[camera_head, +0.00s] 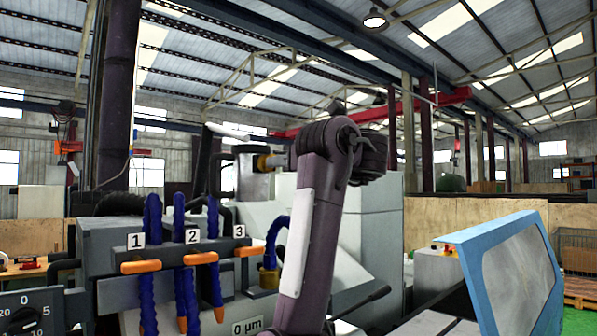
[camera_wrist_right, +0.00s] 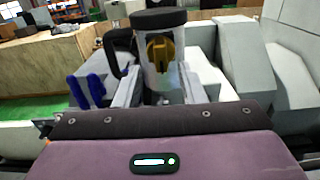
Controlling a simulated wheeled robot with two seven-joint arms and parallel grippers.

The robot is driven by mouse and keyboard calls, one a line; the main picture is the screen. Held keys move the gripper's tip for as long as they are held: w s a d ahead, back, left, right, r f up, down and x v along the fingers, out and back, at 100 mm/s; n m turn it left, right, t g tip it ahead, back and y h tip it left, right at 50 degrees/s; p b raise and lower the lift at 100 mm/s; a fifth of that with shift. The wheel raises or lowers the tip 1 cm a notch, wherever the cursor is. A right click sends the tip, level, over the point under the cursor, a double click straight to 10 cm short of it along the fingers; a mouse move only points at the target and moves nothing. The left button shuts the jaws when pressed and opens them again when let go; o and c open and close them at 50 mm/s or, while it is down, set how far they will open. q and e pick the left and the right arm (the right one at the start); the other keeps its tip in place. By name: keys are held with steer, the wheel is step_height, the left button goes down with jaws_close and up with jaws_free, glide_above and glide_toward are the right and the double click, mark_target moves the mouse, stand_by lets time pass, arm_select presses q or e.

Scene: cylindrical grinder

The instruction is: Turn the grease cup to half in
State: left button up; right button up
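The grease cup (camera_wrist_right: 175,78) is a pale upright cylinder with a black cap and a brass knob (camera_wrist_right: 160,50) on its face, seen in the right wrist view. In the head view the cup (camera_head: 255,183) stands left of my right arm, and its brass knob points right. My right gripper (camera_wrist_right: 160,90) is open, its two grey fingers apart and pointing toward the cup, with the knob between their lines. Whether a finger touches it, I cannot tell. In the head view my right arm's elbow hides most of that gripper. My left gripper is not in view.
A rail with blue hoses and orange levers (camera_head: 199,258), numbered 1 to 3, stands in front of the cup. A dial panel (camera_head: 28,315) is at lower left. A blue-framed guard (camera_head: 515,275) stands at right. Pale machine housings (camera_wrist_right: 235,55) stand close to the right of the cup.

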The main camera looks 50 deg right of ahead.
steer(key=s, duration=0.1)
steer(key=s+b, duration=0.1)
steer(key=s, duration=0.1)
steer(key=s+b, duration=0.1)
steer(key=shift+s+a, duration=0.25)
steer(key=shift+a, duration=0.05)
stand_by(0.4)
